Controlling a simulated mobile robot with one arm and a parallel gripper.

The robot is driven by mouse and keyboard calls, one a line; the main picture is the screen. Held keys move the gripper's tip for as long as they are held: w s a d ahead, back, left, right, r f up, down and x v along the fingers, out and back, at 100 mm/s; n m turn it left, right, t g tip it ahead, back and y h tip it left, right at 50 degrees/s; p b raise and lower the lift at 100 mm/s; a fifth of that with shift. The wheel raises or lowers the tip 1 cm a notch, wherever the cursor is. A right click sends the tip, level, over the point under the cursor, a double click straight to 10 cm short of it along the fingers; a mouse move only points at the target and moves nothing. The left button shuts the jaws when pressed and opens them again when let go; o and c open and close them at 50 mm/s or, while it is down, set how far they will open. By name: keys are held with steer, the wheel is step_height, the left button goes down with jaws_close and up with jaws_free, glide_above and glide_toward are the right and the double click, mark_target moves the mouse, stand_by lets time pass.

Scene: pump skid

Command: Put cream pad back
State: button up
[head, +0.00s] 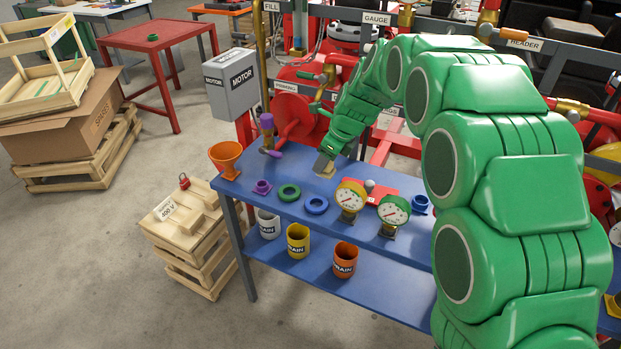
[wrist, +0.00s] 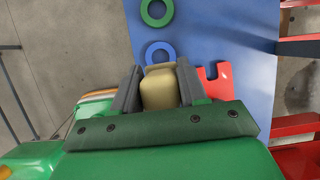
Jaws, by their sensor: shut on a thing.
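My gripper (head: 322,164) is over the back part of the blue bench (head: 262,204), pointing down. It is shut on a cream, tan-looking block, which I take as the cream pad (wrist: 159,90). In the wrist view the pad sits between the two dark jaws (wrist: 156,76). In the head view only a small tan part of the pad (head: 326,174) shows below the jaws. I cannot tell whether the pad touches the bench.
A green ring (head: 280,192), a blue ring (head: 316,212), a red plate (head: 385,192) and two gauges (head: 350,202) are on the bench near the gripper. An orange funnel (head: 226,172) stands at its left corner. Several cups (head: 298,241) stand on the lower shelf.

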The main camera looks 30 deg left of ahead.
steer(key=shift+s+a+f, duration=0.1)
steer(key=shift+s+a, duration=0.35)
steer(key=shift+a, duration=0.25)
steer(key=shift+w+a+f, duration=1.4)
steer(key=shift+w+f, duration=0.3)
steer(key=shift+w, duration=0.15)
steer(key=shift+w+a+f, duration=1.4)
steer(key=shift+w+f, duration=0.3)
steer(key=shift+w, duration=0.15)
steer(key=shift+w+a+f, duration=1.4)
steer(key=shift+w+f, duration=0.3)
steer(key=shift+w, duration=0.15)
steer(key=shift+f, duration=1.4)
steer(key=shift+f, duration=0.1)
steer(key=o, duration=1)
